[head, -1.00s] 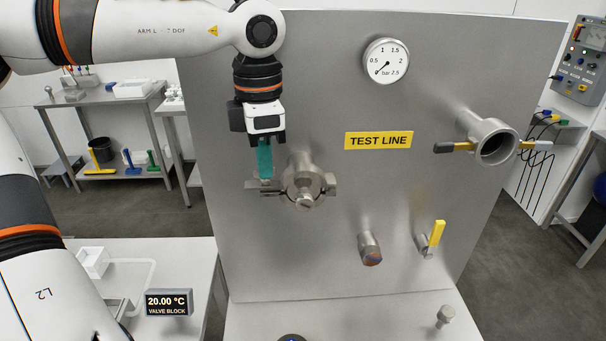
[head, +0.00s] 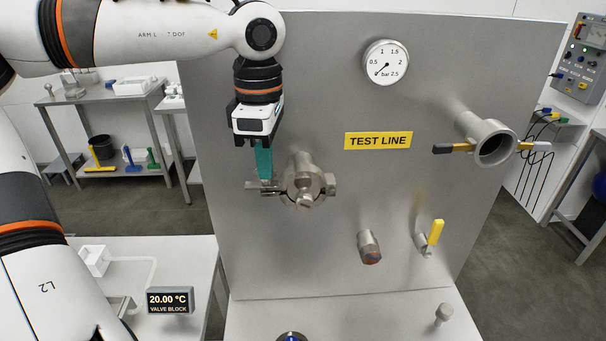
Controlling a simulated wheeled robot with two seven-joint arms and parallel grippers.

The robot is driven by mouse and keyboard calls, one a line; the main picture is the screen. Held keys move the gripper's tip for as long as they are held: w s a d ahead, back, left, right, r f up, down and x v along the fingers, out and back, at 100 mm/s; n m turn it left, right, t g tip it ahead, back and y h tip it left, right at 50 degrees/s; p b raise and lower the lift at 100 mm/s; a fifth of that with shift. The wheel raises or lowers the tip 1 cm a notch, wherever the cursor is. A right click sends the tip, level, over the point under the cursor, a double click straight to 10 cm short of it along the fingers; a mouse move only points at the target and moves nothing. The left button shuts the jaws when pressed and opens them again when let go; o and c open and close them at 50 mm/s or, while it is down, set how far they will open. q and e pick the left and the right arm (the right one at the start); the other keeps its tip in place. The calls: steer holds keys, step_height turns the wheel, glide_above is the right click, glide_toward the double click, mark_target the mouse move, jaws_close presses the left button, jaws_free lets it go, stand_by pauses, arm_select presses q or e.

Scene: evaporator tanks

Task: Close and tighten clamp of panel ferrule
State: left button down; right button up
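The panel ferrule (head: 301,165) sticks out of the steel panel below and left of the gauge. A metal clamp (head: 316,189) sits around its front end, with a lug on the right and a bar-like part (head: 262,186) on the left. I cannot tell whether the clamp is fully closed. My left gripper (head: 265,178) points down from above, its teal fingertips at the left part of the clamp, touching or very near it. The fingers overlap in this view, so their opening is hidden. My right gripper is not in view.
The panel carries a pressure gauge (head: 386,63), a TEST LINE label (head: 378,140), a larger pipe port (head: 494,148) with handles at right, a yellow-handled valve (head: 436,233) and a short fitting (head: 370,247).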

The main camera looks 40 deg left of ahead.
arm_select(q)
steer(key=shift+m, duration=1.1)
steer(key=shift+r+m+p, duration=0.1)
steer(key=shift+m+p, duration=0.25)
steer(key=shift+m, duration=0.75)
steer(key=shift+m, duration=0.6)
steer(key=c, duration=2.1)
jaws_free()
